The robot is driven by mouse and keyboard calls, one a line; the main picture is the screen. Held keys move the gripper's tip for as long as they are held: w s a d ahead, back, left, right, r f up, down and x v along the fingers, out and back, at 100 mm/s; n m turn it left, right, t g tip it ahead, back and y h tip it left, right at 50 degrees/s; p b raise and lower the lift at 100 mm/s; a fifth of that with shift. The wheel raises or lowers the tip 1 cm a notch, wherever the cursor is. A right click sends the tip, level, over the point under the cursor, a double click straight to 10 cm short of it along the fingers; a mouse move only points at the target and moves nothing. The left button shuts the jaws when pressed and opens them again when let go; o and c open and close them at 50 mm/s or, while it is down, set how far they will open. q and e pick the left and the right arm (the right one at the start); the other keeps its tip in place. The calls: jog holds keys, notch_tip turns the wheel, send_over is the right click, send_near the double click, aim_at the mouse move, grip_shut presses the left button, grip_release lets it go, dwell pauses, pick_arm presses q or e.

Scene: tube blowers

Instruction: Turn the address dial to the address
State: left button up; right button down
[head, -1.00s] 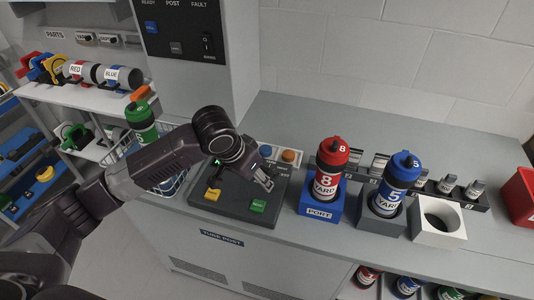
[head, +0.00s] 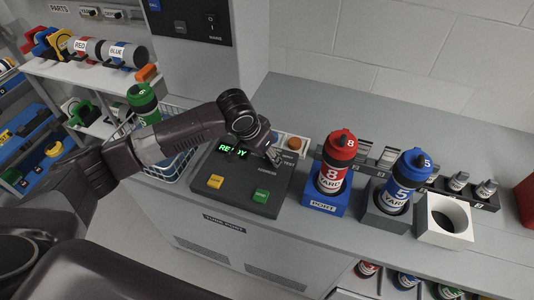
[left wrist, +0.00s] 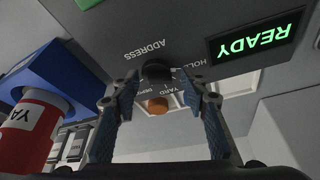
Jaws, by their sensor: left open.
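The address dial (left wrist: 156,72) is a small black knob on the dark control panel (head: 226,192), beside the printed word ADDRESS. Labels HOLD and YARD stand near it; another is too small to read. My left gripper (left wrist: 158,84) is open, its two fingers on either side of the dial with gaps showing; contact cannot be told. In the head view the left gripper (head: 274,155) covers the dial at the panel's right part. The display (head: 232,149) reads READY in green; it also shows in the left wrist view (left wrist: 255,40). My right gripper is not in view.
A yellow button (head: 215,182) and a green button (head: 261,196) sit at the panel's front. An orange button (left wrist: 158,105) lies behind the dial. Right of the panel stand a red carrier (head: 335,163) in the blue PORT block (head: 325,202) and a blue carrier (head: 401,180).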

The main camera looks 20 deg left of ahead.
pick_arm(q)
jog(key=shift+s, duration=0.1)
jog(key=c, duration=0.5)
grip_shut()
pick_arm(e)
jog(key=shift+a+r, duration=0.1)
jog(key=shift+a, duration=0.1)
